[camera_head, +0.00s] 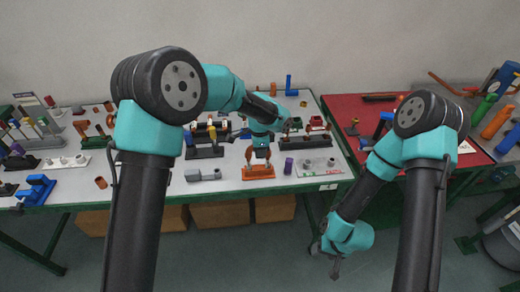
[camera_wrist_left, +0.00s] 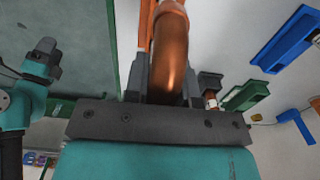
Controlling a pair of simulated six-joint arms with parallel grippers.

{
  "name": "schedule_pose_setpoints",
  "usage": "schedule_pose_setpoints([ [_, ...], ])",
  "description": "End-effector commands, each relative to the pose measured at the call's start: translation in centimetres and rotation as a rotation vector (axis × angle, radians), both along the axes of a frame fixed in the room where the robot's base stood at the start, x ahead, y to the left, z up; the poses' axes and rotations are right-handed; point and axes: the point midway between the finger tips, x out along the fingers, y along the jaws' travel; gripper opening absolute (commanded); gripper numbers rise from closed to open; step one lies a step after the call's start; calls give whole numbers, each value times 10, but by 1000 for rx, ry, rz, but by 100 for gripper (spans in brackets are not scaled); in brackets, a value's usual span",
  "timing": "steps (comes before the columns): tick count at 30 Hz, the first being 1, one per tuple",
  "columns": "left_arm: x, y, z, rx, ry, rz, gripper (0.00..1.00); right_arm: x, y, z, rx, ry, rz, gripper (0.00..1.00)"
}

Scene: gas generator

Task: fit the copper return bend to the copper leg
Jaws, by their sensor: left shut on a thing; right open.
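My left gripper (camera_head: 262,154) is shut on a copper bend, a thick shiny curved tube that fills the space between the fingers in the left wrist view (camera_wrist_left: 172,55). In the head view the gripper points down at an orange stand (camera_head: 258,173) near the table's front edge. A copper-coloured upright (camera_head: 248,154) shows just left of the fingers; I cannot tell whether it is the leg or part of the bend. Whether bend and leg touch is hidden. My right gripper (camera_head: 335,268) is open and empty, low in front of the tables, over the floor.
A purple cylinder (camera_head: 288,166) and a pale plate with fittings (camera_head: 318,167) stand right of the orange stand. A grey block (camera_head: 203,174) is on its left. Dark stands with parts are behind. A red table (camera_head: 350,105) adjoins on the right.

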Motion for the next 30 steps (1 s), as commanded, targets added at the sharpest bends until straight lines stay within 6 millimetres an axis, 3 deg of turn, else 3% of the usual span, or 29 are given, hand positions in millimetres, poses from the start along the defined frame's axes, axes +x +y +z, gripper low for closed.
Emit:
schedule_pose_setpoints([
  [11,0,0,-8,1,1,0,7,0,0,0,0,0,0,59],
  [12,0,0,-8,1,1,0,26,0,0,0,0,0,0,59],
  [21,0,0,-8,0,1,0,54,0,0,0,0,0,0,59],
  [30,0,0,-5,0,0,0,54,0,0,0,0,0,0,59],
])
